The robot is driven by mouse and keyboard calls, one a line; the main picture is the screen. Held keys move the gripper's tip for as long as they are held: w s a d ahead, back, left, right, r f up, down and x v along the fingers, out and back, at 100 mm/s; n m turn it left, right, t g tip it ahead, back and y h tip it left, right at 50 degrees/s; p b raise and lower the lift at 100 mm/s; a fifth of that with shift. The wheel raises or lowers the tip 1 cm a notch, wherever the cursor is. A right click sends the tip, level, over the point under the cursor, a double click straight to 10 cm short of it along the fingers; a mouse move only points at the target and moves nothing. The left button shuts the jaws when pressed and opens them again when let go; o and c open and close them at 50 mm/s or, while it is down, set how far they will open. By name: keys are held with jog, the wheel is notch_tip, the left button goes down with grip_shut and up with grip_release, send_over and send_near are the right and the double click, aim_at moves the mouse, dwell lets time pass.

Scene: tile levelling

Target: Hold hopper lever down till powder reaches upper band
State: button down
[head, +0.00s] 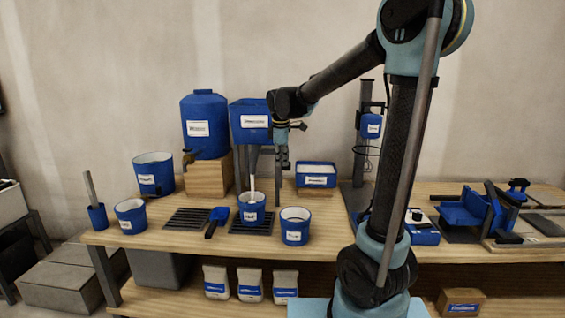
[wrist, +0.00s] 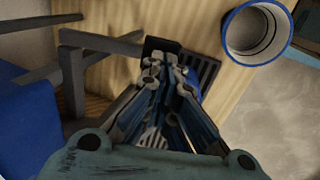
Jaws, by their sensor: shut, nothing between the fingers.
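The blue hopper (head: 250,136) with a white label stands on a grey frame at the back of the bench. Below it a blue bucket (head: 251,216) stands on a dark grate. A pale vertical streak (head: 252,187), which looks like falling powder, runs into the bucket's mouth. My gripper (head: 284,168) points down just right of the hopper, fingers together. In the wrist view my gripper (wrist: 165,58) is shut, with a dark block at its tips; I cannot tell whether that is the lever. The powder level and bands inside the bucket are not readable.
An empty-looking bucket (head: 295,226) stands right of the filling one, and a blue scoop (head: 217,218) lies left. A blue water tank (head: 205,127) on a wooden block is close left of the hopper.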

jog(key=shift+r, duration=0.8)
jog(key=shift+r, duration=0.5)
jog(key=w+v, duration=0.1)
jog(key=v, duration=1.1)
jog(key=shift+w+r, duration=0.15)
jog(key=shift+r, duration=0.45)
jog(key=shift+d, duration=0.1)
